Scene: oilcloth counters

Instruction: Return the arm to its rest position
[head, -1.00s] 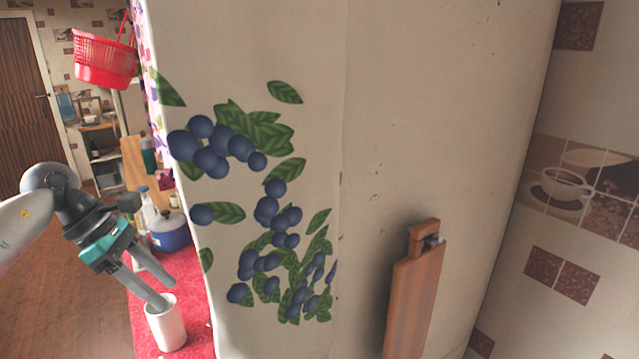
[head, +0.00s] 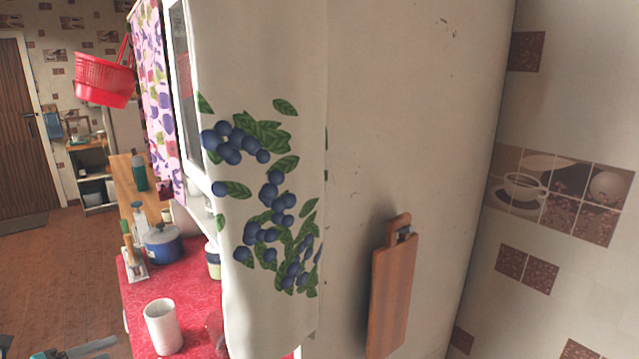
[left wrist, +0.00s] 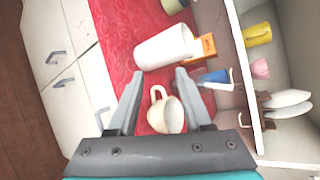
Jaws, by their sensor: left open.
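My left gripper (head: 88,349) shows only in part at the lower left edge of the head view, low and left of the red counter (head: 190,295). In the left wrist view, my left gripper (left wrist: 159,76) has its fingers apart and nothing held between them. A cream mug (left wrist: 166,112) with a handle appears beyond the fingers, on the red counter surface. A white cylindrical cup (left wrist: 165,47) is farther up in that view. A white cup (head: 163,326) stands upright near the counter's front edge in the head view. My right gripper is in neither view.
A blue pot (head: 162,243) stands farther back on the counter. A tall white panel with a blueberry-patterned cloth (head: 265,200) fills the middle, with a wooden board (head: 391,290) hanging on it. A red basket (head: 103,80) hangs at upper left. Brown floor (head: 60,280) lies open at left.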

